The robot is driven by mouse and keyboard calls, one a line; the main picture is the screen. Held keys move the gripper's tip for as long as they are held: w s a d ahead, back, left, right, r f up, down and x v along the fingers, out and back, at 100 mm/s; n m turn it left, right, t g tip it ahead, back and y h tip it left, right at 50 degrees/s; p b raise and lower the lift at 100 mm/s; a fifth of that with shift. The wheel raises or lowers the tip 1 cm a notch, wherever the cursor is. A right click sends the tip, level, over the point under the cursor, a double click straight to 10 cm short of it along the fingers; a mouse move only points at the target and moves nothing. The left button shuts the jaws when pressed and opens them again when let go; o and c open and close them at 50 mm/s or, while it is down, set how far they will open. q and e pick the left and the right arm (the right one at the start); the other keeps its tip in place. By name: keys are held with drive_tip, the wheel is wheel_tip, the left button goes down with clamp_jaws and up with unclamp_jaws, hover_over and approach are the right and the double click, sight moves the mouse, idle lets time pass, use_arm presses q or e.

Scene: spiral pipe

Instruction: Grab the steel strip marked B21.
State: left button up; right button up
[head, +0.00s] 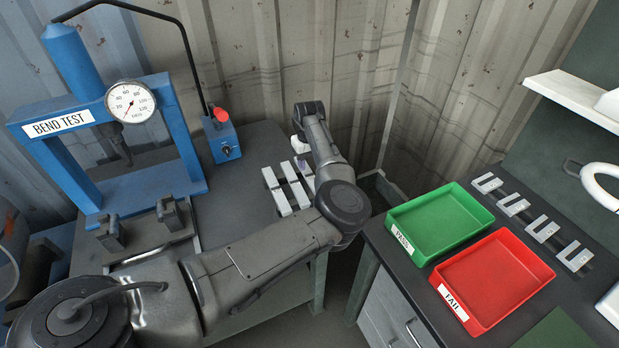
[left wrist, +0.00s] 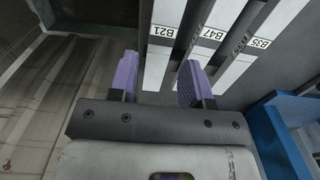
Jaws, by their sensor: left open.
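The steel strip marked B21 (left wrist: 160,56) lies leftmost in a row of pale strips in the left wrist view, its label near the top edge. My left gripper (left wrist: 159,84) is open, with one purple finger left of B21's near end and the other right of it, overlapping the B47 strip (left wrist: 194,58) in the picture. I cannot tell whether the fingers are level with the strip. In the head view my left gripper (head: 301,154) hangs over the far end of the strips, and the arm partly hides the rightmost ones. My right gripper is not in view.
The B35 strip (left wrist: 240,52) lies beside B47. The blue bend test press (head: 120,150) stands left of the strips on the dark bench. A green PASS tray (head: 440,250) and a red FAIL tray (head: 465,312) sit on the right bench. A gap separates the benches.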

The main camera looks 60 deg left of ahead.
sight(309, 175)
use_arm(q)
wheel_tip(309, 175, down, 5)
drive_tip(key=shift+s+d+r+b, duration=0.1)
drive_tip(key=shift+d+b, duration=0.05)
drive_tip(key=shift+b, duration=0.45)
drive_tip(key=shift+c, duration=0.3)
clamp_jaws()
drive_tip(key=shift+r, duration=0.1)
